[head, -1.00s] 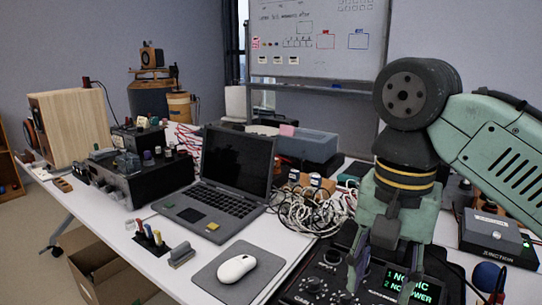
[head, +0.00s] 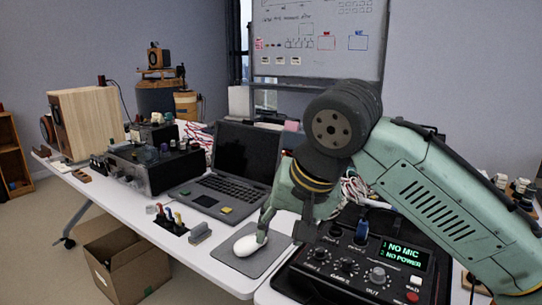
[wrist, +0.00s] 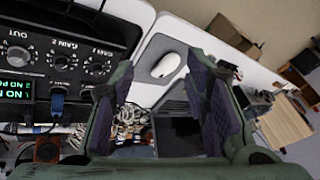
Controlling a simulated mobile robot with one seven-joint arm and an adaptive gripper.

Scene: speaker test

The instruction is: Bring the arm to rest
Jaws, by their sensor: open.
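My gripper (head: 284,232) is open and empty, its fingers pointing down, above the table beside the black audio box. In the head view one finger overlaps the white mouse (head: 243,247) on its grey pad (head: 262,262); I cannot tell the height between them. In the wrist view the two purple-padded fingers (wrist: 165,100) stand wide apart with nothing held. The mouse (wrist: 166,65) shows beyond them. My forearm stretches in from the right of the head view.
The audio box (head: 340,268) reads "NO MIC, NO POWER"; a blue plug (head: 361,229) stands at its back. An open laptop (head: 243,160), tangled cables (head: 352,188) and a black instrument (head: 155,168) crowd the table. A cardboard box (head: 125,262) is on the floor at left.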

